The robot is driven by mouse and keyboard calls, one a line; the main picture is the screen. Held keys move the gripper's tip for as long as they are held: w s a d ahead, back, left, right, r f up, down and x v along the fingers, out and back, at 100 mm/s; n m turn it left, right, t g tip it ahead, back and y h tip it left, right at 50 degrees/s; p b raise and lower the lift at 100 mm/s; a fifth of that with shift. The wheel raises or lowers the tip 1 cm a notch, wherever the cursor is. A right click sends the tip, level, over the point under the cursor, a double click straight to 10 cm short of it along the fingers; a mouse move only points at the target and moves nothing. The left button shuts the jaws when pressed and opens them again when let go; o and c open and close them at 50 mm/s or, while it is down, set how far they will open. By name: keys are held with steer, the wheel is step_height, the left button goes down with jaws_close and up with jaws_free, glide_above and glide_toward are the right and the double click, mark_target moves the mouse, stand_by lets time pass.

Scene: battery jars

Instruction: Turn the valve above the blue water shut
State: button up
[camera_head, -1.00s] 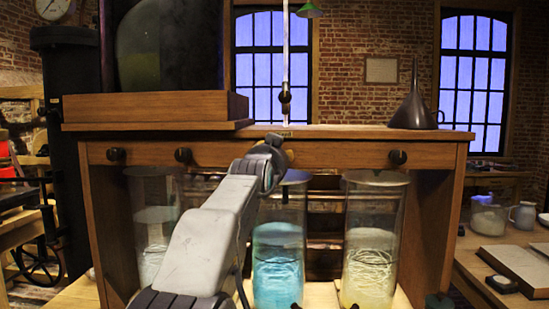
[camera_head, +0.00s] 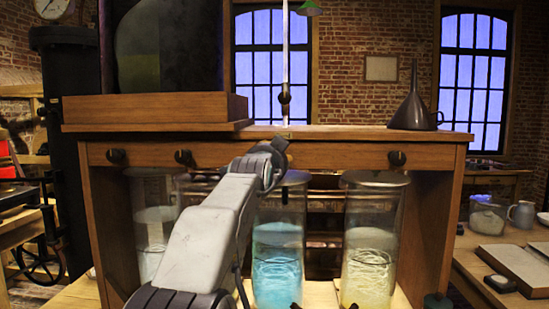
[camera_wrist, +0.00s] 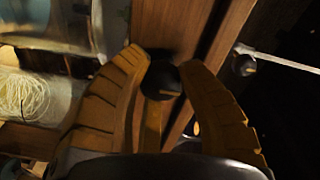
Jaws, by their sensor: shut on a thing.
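The blue water (camera_head: 277,270) stands in a clear glass jar under the wooden rail (camera_head: 340,155), in the middle of the head view. My gripper is at the rail just above this jar, and its fingers are mostly hidden behind my wrist there. In the wrist view my gripper (camera_wrist: 165,68) has its two ribbed yellowish fingers closed on both sides of a round dark valve knob (camera_wrist: 163,82). A yellowish bar shows below the knob. In the head view this valve is hidden by my wrist. How far it is turned cannot be told.
Other dark knobs sit on the rail at left (camera_head: 183,156) and right (camera_head: 397,158). A jar of yellow liquid (camera_head: 368,270) stands to the right, and a paler jar (camera_head: 155,240) to the left. A funnel (camera_head: 414,105) and a thin upright rod (camera_head: 285,60) stand on top.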

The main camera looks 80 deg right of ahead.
steer(key=o, duration=1.2)
steer(key=shift+d, duration=0.1)
steer(key=shift+w+a+r, duration=0.1)
steer(key=shift+a, duration=2.95)
steer(key=shift+w+a, duration=0.1)
steer(key=shift+a, duration=2.9)
